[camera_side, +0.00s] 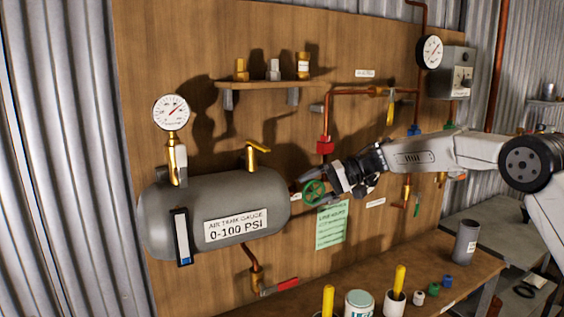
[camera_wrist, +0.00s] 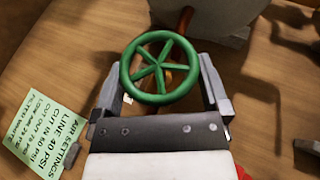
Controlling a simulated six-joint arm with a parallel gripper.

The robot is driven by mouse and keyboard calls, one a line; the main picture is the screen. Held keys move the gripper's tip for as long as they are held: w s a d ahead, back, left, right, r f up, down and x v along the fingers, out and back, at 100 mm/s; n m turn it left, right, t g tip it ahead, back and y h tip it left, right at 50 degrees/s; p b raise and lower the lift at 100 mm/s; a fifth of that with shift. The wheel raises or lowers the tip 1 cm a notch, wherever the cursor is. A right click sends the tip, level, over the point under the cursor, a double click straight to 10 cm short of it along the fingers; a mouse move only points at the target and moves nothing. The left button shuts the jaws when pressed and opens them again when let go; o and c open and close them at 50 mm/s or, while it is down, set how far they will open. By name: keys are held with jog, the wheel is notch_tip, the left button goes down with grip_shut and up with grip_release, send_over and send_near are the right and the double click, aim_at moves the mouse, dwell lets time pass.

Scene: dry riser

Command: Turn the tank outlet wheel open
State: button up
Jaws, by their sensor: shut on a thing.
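The green outlet wheel (camera_side: 314,192) is at the right end of the grey air tank (camera_side: 190,212), on a copper pipe. My gripper (camera_side: 326,190) comes from the right and meets the wheel there. In the wrist view the green spoked wheel (camera_wrist: 160,68) lies between the two fingers of my gripper (camera_wrist: 159,82), one at each side of its rim. The gripper is shut on the wheel. The tank label reads "AIR TANK GAUGE 0-100 PSI". The exact finger contact is partly hidden in the side view.
A green note (camera_side: 331,226) hangs below the wheel. A red-handled valve (camera_side: 280,286) sits under the tank. A shelf (camera_side: 270,84) with brass fittings is above. The bench (camera_side: 440,280) below holds a grey cylinder (camera_side: 466,241), a can (camera_side: 359,303) and yellow-handled tools in pots.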

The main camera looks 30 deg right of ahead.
jog(key=h, duration=0.2)
jog(key=n+h, duration=0.1)
jog(key=h, duration=0.2)
jog(key=shift+a+r+g+h, duration=0.15)
jog(key=shift+r+g+h, duration=0.05)
jog(key=shift+g+h, duration=0.1)
jog(key=shift+n, duration=0.3)
jog(key=o, duration=0.9)
jog(key=shift+c, duration=0.2)
jog(key=shift+r, duration=0.1)
jog(key=v, duration=0.7)
jog(key=shift+r, duration=0.3)
jog(key=shift+s, duration=0.1)
